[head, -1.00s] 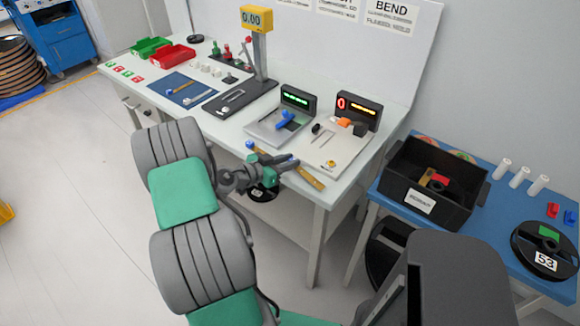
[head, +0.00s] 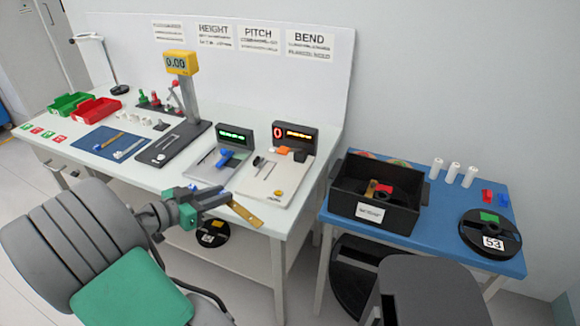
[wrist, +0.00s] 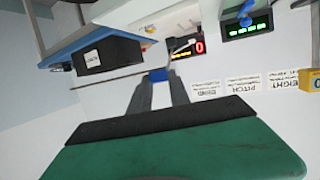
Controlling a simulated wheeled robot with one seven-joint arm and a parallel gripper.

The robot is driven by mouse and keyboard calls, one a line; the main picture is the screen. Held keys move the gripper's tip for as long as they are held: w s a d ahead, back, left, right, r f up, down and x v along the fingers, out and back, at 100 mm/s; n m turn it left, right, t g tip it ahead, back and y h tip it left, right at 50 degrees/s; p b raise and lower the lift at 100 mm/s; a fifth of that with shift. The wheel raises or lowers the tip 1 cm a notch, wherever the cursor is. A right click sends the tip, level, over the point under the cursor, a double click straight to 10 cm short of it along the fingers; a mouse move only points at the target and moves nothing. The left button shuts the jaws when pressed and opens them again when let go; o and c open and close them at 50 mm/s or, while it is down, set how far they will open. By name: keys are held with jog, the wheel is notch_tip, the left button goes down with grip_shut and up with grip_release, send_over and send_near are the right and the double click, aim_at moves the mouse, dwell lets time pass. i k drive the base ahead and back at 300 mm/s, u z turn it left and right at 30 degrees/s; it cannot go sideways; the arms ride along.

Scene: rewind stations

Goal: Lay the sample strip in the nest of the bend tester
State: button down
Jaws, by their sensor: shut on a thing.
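My gripper (head: 220,196) is shut on the sample strip, in front of the table's front edge. The strip's brass-coloured end (head: 245,213) sticks out to the lower right of the fingers.
A similar plate with a green display (head: 236,136) and blue part stands left of the tester. Further left are a yellow-topped height gauge (head: 180,63) and a blue mat (head: 95,150). A black bin (head: 400,217) stands on the blue side table (head: 430,232) at right.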

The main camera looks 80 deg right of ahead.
aim_at(261, 176)
jog(key=z, duration=2.85)
